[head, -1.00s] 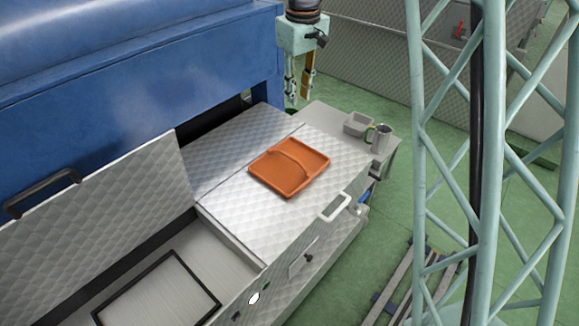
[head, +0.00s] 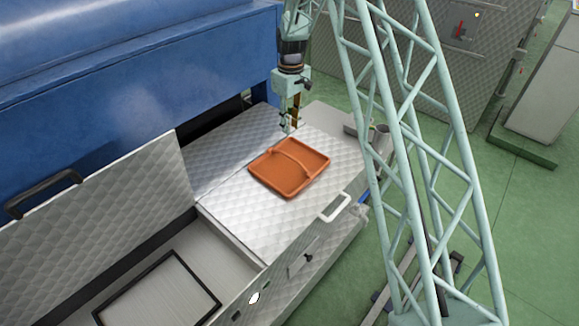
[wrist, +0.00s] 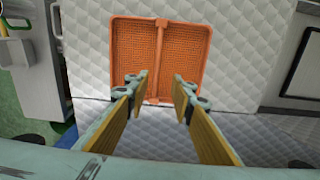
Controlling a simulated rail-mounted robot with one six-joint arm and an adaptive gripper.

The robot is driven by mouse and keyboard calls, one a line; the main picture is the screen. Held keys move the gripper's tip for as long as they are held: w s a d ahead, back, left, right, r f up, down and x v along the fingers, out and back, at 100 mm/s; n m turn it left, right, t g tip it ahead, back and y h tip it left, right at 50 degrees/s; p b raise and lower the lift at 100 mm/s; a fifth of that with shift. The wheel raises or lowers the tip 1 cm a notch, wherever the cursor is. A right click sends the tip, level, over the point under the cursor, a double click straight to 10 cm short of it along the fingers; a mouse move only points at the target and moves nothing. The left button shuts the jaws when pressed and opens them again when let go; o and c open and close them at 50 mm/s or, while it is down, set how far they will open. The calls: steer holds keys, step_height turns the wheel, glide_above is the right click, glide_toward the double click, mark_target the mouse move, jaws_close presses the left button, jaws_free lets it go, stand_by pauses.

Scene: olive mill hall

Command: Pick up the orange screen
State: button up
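The orange screen (head: 289,168) is a shallow square tray with a raised bar across its middle. It lies on the quilted metal cover in the head view. It also shows in the wrist view (wrist: 185,55), its bar running lengthwise ahead of the fingers. My gripper (head: 289,128) hangs just beyond the screen's far edge in the head view. In the wrist view my gripper (wrist: 157,88) is open, with a clear gap between the yellow-padded fingers and nothing held. The fingertips overlap the screen's near edge in that picture; I cannot tell their height above it.
A blue machine housing (head: 130,70) stands behind the cover. An open bay with a black-framed panel (head: 160,290) lies at front left, beside a raised quilted flap (head: 110,195). A white handle (head: 335,207) sits at the cover's front edge. A metal mug (head: 381,138) stands at right.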

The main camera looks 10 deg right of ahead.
glide_above(289, 157)
step_height(289, 157, down, 5)
steer(key=shift+w+d+f, duration=0.2)
steer(key=shift+w+f, duration=0.05)
steer(key=shift+w, duration=0.05)
steer(key=shift+f, duration=0.15)
steer(key=shift+f+b, duration=0.75)
steer(key=shift+f, duration=3.4)
steer(key=shift+f+b, duration=0.85)
steer(key=shift+f, duration=1.75)
jaws_close()
